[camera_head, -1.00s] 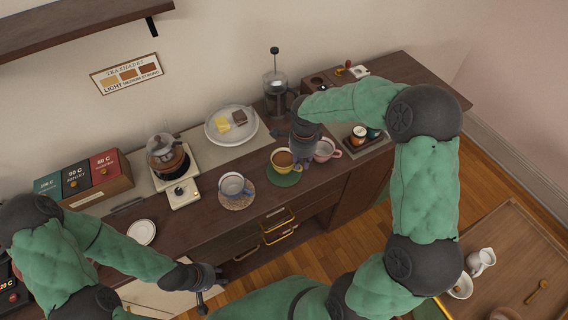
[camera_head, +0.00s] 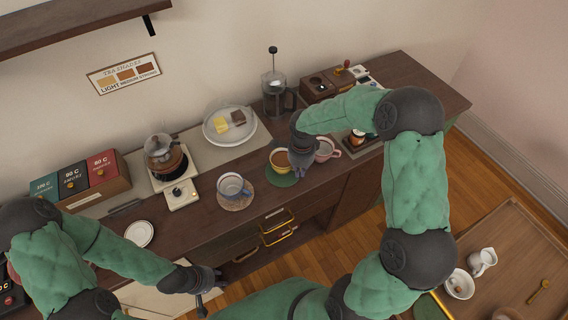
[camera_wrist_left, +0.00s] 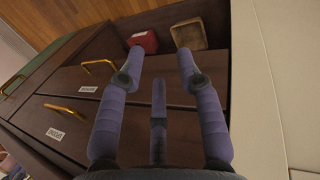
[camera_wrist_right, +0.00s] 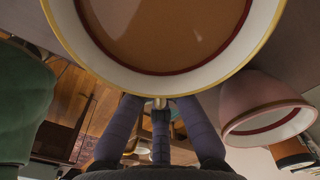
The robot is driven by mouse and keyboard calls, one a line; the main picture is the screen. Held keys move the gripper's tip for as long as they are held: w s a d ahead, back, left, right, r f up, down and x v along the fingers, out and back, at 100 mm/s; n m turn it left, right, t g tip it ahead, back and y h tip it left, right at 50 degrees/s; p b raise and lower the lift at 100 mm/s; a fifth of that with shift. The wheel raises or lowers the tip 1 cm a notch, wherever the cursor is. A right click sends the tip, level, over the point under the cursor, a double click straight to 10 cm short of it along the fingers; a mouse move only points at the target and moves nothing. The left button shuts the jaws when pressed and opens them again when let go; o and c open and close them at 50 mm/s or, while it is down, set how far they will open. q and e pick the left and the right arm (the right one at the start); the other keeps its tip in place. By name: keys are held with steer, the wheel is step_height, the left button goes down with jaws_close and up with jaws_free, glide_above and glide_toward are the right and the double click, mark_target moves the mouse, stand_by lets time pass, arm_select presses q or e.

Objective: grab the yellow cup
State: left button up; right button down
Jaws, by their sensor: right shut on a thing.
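The yellow cup (camera_head: 279,160), filled with brown drink, stands upright at the green coaster (camera_head: 284,180) on the counter. My right gripper (camera_head: 299,167) is at the cup's right side, where the handle is hidden by the fingers. In the right wrist view the cup's yellow rim and brown drink (camera_wrist_right: 165,30) fill the top, and my fingers (camera_wrist_right: 160,103) close together at its near side, shut on the cup. My left gripper (camera_head: 217,278) is empty and open in front of the drawers; the left wrist view shows its fingers (camera_wrist_left: 160,70) spread apart.
A pink cup (camera_head: 326,150) stands close on the right of my right gripper. A blue-grey cup (camera_head: 233,187) is on a coaster to the left. A plate with food (camera_head: 214,134) and a French press (camera_head: 275,98) stand behind. An open drawer (camera_head: 277,226) is below the counter.

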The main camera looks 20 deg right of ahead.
steer(key=shift+r, duration=0.25)
